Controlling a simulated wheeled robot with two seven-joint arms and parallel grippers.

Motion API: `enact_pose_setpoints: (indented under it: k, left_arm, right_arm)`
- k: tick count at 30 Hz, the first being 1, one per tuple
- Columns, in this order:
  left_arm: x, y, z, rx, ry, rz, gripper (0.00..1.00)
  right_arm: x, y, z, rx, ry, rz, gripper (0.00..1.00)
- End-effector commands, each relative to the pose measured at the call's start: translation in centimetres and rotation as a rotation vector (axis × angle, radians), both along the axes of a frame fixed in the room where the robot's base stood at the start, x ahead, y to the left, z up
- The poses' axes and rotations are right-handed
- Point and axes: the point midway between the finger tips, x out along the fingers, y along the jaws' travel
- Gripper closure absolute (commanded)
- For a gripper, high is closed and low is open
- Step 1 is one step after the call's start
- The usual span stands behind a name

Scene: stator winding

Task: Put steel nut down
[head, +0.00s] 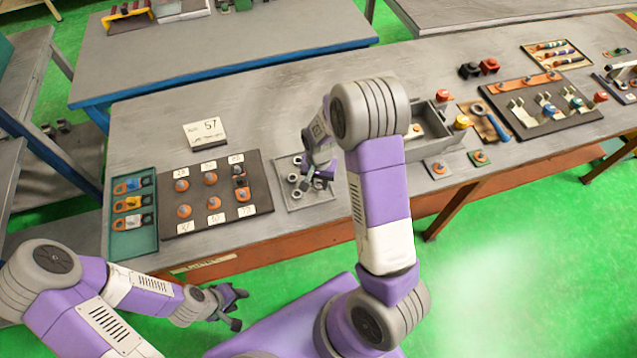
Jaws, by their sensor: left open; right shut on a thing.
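Several steel nuts (293,178) lie in a shallow grey tray (312,204) near the table's front edge in the head view. My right gripper (319,178) reaches down over the right side of this tray. It is shut on a steel nut, which is small and mostly hidden by the fingers. I cannot tell whether the held nut touches the tray. My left gripper (236,308) is open and empty, in front of and below the table's front edge.
Left of the tray, a dark board (222,222) holds copper terminals with number labels. A green tray (120,248) with coloured lugs is at far left. A grey bin (432,148) stands right of my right arm.

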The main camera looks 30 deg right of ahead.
Motion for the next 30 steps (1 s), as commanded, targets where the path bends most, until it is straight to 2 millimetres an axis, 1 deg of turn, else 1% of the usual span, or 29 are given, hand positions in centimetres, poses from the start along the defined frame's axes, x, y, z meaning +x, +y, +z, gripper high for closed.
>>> enact_pose_setpoints:
  k: [1, 3, 10, 14, 15, 16, 26, 29, 30]
  left_arm:
    - [0.0, 0.0, -0.2, 0.0, 0.0, 0.0, 0.57]
    - [0.0, 0.0, -0.2, 0.0, 0.0, 0.0, 0.57]
    - [0.0, 0.0, -0.2, 0.0, 0.0, 0.0, 0.57]
    - [0.0, 0.0, -0.6, 0.0, 0.0, 0.0, 0.57]
    - [0.0, 0.0, -0.5, 0.0, 0.0, 0.0, 0.57]
    - [0.0, 0.0, -0.4, 0.0, 0.0, 0.0, 0.57]
    - [0.0, 0.0, -0.2, 0.0, 0.0, 0.0, 0.57]
    - [0.0, 0.0, 0.0, 0.0, 0.0, 0.0, 0.57]
    - [0.0, 0.0, 0.1, 0.0, 0.0, 0.0, 0.57]
  right_arm:
    - [0.0, 0.0, -0.9, 0.0, 0.003, 0.0, 1.0]
    - [0.0, 0.0, -1.3, 0.0, 0.0, 0.0, 1.0]
    - [0.0, 0.0, -1.3, 0.0, -0.001, 0.001, 1.0]
    - [0.0, 0.0, -1.7, 0.0, -0.001, 0.001, 1.0]
    - [0.0, 0.0, -1.6, 0.0, -0.001, 0.001, 0.63]
    - [0.0, 0.0, -1.6, 0.0, -0.001, 0.001, 0.58]
    - [0.0, 0.0, -1.4, 0.0, -0.001, 0.001, 0.58]
    - [0.1, 0.0, -0.5, 0.0, -0.004, 0.002, 0.58]
    - [0.2, 0.0, 0.2, 0.0, -0.006, 0.002, 0.58]
